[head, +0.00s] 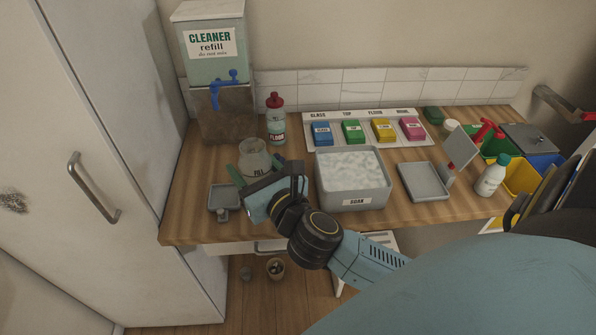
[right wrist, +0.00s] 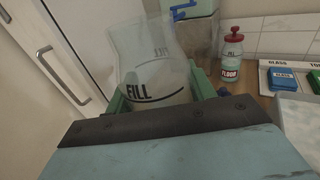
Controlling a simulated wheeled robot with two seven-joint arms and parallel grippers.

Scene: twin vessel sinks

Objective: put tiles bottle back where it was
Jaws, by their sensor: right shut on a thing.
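No bottle label that I can read says tiles. A white bottle with a green cap (head: 492,177) stands upright at the right of the counter, its label too small to read. A bottle with a red cap marked FLOOR (head: 276,122) stands at the back left; it also shows in the right wrist view (right wrist: 232,62). My right gripper (head: 256,170) is shut on a clear jug marked FILL (head: 254,158), its green fingers on either side of it in the right wrist view (right wrist: 150,75). My left gripper is not in view.
A CLEANER refill dispenser (head: 211,55) with a blue tap stands behind the jug. A foamy SOAK basin (head: 353,196) sits mid-counter, before a board (head: 345,139) of coloured blocks. A grey tray (head: 423,182) lies beside it. Coloured bins (head: 523,178) stand at the right.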

